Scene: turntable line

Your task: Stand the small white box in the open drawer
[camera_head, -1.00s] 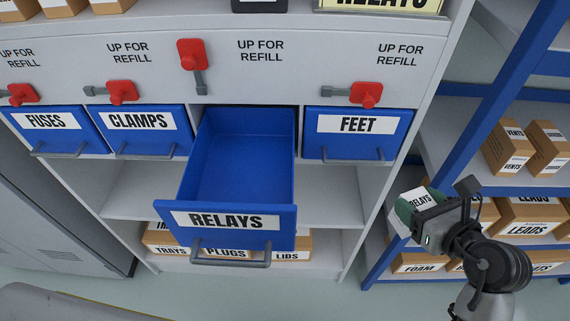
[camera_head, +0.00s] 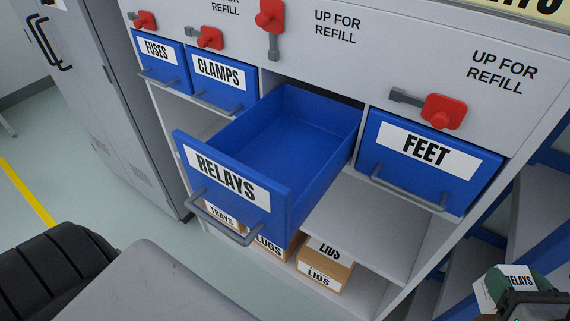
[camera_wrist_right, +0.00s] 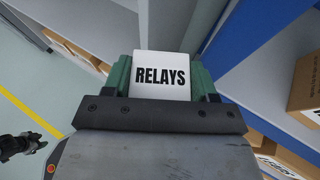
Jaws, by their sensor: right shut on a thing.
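The small white box (camera_wrist_right: 161,72) is labelled RELAYS and sits between the green-lined fingers of my right gripper (camera_wrist_right: 160,85) in the right wrist view. In the head view, my right gripper (camera_head: 515,290) is at the lower right corner, shut on the white box (camera_head: 488,292), well to the right of the drawer. The open blue drawer (camera_head: 232,182), labelled RELAYS, is pulled out of the cabinet and its inside is empty. My left gripper is not in the head view.
Shut blue drawers FEET (camera_head: 430,160), CLAMPS (camera_head: 220,85) and FUSES (camera_head: 163,62) flank the open one. Red latches (camera_head: 443,111) sit above. Brown boxes (camera_head: 325,265) stand on the shelf below. A grey locker (camera_head: 120,100) stands left. Blue rack posts (camera_head: 553,150) are at right.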

